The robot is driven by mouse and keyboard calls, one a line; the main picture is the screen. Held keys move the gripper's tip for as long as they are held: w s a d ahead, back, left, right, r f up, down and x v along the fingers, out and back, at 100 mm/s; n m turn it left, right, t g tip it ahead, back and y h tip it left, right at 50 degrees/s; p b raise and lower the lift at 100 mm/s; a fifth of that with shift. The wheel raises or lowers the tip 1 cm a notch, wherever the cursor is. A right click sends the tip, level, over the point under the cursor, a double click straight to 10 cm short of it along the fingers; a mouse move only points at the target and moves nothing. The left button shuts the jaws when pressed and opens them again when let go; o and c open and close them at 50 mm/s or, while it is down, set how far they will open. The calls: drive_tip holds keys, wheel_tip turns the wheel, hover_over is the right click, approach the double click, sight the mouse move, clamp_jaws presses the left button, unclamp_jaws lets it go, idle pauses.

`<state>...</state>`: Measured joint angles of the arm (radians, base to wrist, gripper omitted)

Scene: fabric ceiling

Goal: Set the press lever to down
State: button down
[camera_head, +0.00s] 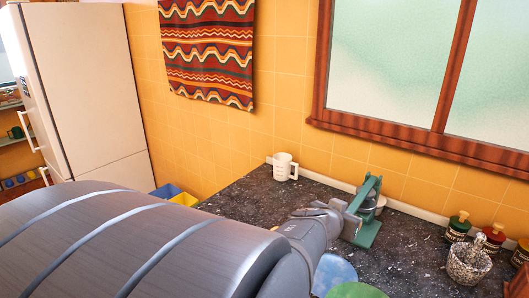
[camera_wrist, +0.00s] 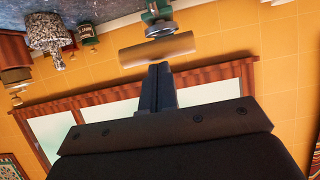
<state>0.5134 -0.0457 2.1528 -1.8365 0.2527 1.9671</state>
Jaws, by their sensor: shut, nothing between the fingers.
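The green press (camera_head: 366,232) stands on the dark speckled counter, partly hidden behind my arm. Its green upper arm (camera_head: 362,194) slants down to the left toward my gripper (camera_head: 345,207). In the wrist view, which is upside down, the press (camera_wrist: 152,11) is at the top with a grey round part (camera_wrist: 160,29). A brown cylindrical bar (camera_wrist: 157,50), seemingly the lever's handle, lies across just beyond my fingertips (camera_wrist: 159,68). The fingers are shut together and empty. I cannot tell whether they touch the bar.
A white mug (camera_head: 285,167) stands at the back left of the press. Jars with red and green lids (camera_head: 491,236) and a speckled mortar (camera_head: 468,262) stand to the right. Blue and green plates (camera_head: 335,272) lie in front. The tiled wall and window are behind.

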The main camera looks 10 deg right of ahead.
drive_tip(key=shift+s+a+f, duration=0.1)
drive_tip(key=shift+f, duration=0.3)
drive_tip(key=w+d+r, duration=0.3)
drive_tip(key=r, duration=0.6)
drive_tip(key=w+d+r, duration=0.3)
drive_tip(key=r, duration=0.5)
drive_tip(key=w+d+r+g+y, duration=0.1)
drive_tip(key=w+d+r, duration=0.6)
drive_tip(key=d, duration=0.1)
drive_tip(key=shift+w+g+y, duration=0.4)
drive_tip(key=shift+a, duration=0.1)
drive_tip(key=s+a+f+t+h, duration=0.1)
drive_tip(key=s+a+f, duration=0.8)
drive_tip(key=shift+s+a+f+t+h, duration=0.2)
drive_tip(key=shift+s+a+t+h, duration=0.1)
drive_tip(key=shift+t+h, duration=0.1)
